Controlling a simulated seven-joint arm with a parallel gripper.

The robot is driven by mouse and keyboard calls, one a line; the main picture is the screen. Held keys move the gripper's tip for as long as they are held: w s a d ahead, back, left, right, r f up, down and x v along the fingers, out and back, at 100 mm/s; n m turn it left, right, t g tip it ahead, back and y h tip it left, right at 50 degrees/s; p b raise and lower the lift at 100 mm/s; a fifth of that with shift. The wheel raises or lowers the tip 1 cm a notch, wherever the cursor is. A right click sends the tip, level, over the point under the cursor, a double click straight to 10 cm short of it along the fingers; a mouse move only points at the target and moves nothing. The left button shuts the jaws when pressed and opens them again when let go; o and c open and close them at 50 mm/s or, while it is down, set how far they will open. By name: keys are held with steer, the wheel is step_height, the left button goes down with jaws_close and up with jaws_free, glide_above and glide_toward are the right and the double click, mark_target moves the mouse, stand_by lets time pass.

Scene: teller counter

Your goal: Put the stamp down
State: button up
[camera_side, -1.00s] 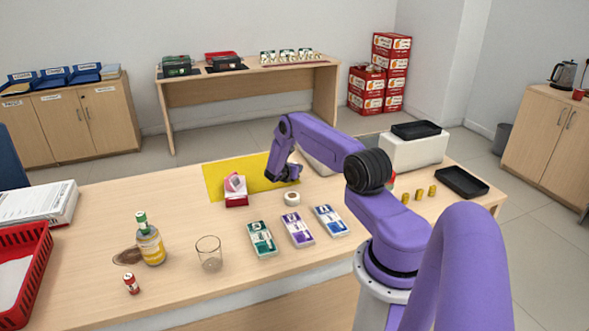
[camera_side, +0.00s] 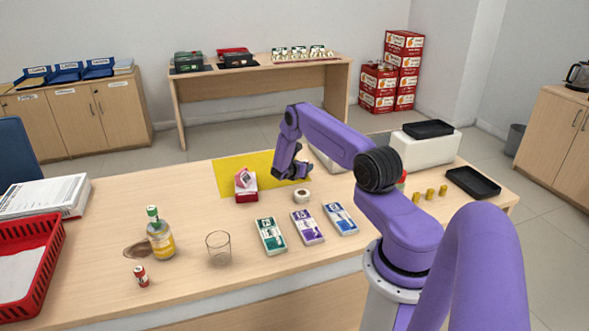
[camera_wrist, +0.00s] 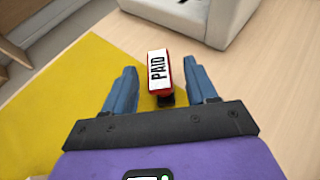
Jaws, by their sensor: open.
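In the wrist view the stamp (camera_wrist: 158,72), red with a white label reading PAID, stands between the two blue fingers of my gripper (camera_wrist: 161,68). The fingers are open, with a gap on each side of the stamp. A dark part of the stamp shows at its near end. It is at the edge of the yellow mat (camera_wrist: 62,95). In the side view my gripper (camera_side: 296,171) is low over the right end of the yellow mat (camera_side: 229,172), and I cannot make out the stamp there.
A red box with a pink item on it (camera_side: 246,182) stands left of my gripper. A tape roll (camera_side: 302,196) and several banknote bundles (camera_side: 306,227) lie in front. A glass (camera_side: 219,248) and bottle (camera_side: 160,238) stand at the left. A white machine (camera_side: 425,150) is at the right.

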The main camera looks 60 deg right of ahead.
steer(key=v, duration=0.8)
steer(key=shift+a+r, duration=0.1)
steer(key=shift+a, duration=0.2)
steer(key=w+a+r+m+y, duration=0.1)
steer(key=w+a+r+m, duration=0.25)
steer(key=a+r, duration=0.8)
steer(key=s+a+r+m+t+y, duration=0.1)
steer(key=s+a+r+y, duration=0.15)
steer(key=a, duration=0.65)
steer(key=s+a+r+t+y, duration=0.1)
steer(key=s+a+r, duration=0.2)
steer(key=a, duration=0.7)
steer(key=s+a+r+y, duration=0.2)
steer(key=s+a, duration=0.3)
steer(key=s, duration=0.3)
steer(key=s+a+r+g+y, duration=0.1)
steer(key=s+a+y, duration=0.3)
steer(key=s, duration=0.5)
steer(key=s+a+r+y, duration=0.2)
steer(key=s+a+y, duration=0.1)
steer(key=s+a, duration=0.4)
steer(key=shift+s+a+r+m+g, duration=0.35)
steer(key=shift+s+m+g, duration=0.1)
steer(key=shift+s, duration=0.65)
